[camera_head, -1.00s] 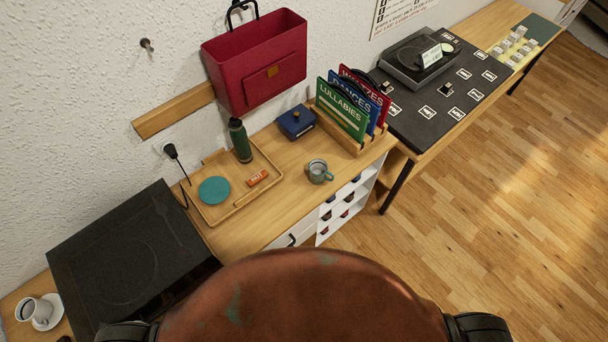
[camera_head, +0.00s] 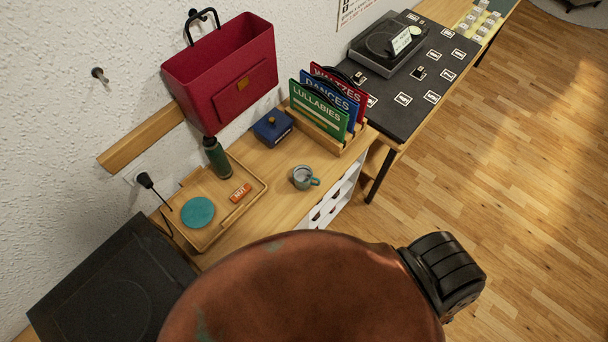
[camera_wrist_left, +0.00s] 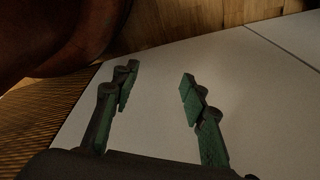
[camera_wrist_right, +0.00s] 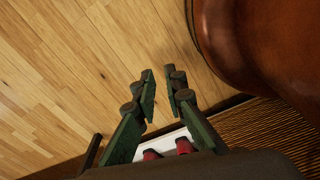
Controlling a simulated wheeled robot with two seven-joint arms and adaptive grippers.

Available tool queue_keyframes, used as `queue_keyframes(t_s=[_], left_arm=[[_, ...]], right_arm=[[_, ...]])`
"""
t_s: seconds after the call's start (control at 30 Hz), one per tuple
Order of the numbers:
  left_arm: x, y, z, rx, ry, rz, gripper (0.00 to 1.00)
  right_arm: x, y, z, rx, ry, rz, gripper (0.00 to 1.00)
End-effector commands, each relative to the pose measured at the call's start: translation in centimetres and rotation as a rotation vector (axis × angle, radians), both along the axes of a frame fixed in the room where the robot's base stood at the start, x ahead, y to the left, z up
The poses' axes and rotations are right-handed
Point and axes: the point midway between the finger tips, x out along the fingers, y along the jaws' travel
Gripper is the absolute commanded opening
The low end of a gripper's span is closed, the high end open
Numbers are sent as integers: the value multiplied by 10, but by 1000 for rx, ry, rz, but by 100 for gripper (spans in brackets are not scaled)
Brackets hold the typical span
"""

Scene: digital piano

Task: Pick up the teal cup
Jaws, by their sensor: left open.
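The teal cup (camera_head: 299,182), a small grey-teal mug with a teal handle on its right, stands upright on the wooden desk, right of the tray and in front of the record rack. Neither gripper shows in the head view. In the left wrist view my left gripper (camera_wrist_left: 157,82) is open and empty over a pale panel. In the right wrist view my right gripper (camera_wrist_right: 162,85) has a gap between its fingertips and nothing between them, over the wooden floor. The cup is in neither wrist view.
A wooden tray (camera_head: 234,214) holds a teal disc (camera_head: 197,212), an orange box (camera_head: 240,193) and a green bottle (camera_head: 216,158). A blue box (camera_head: 272,128) and record rack (camera_head: 350,147) stand behind the cup. Bare desk lies around the cup; open floor is at right.

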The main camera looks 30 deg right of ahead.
Motion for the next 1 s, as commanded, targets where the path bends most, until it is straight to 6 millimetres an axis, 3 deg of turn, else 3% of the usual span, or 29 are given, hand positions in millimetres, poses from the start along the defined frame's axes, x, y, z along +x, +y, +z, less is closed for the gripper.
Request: queue_keyframes(t_s=[0.07,0.17,0.23,0.33,0.47,0.63,0.8,1.0], left_arm=[[-13,-1,-2,-1,14,4,41],[-50,0,-6,1,62,14,41],[-75,1,-7,3,94,21,41],[-93,2,-8,4,116,24,41],[-87,3,-9,4,107,23,41],[-54,2,-9,2,64,14,41],[-37,1,-9,1,44,10,41],[-52,2,-11,2,64,13,41]], right_arm=[[26,2,8,1,-22,-4,11],[62,2,26,-1,-42,-13,11],[89,2,45,-2,-57,-21,11],[124,2,77,-5,-76,-32,11],[164,-1,128,-10,-102,-47,11],[202,-5,206,-16,-139,-64,11],[220,-9,282,-23,-167,-78,11],[225,-12,347,-35,-203,-98,11]])
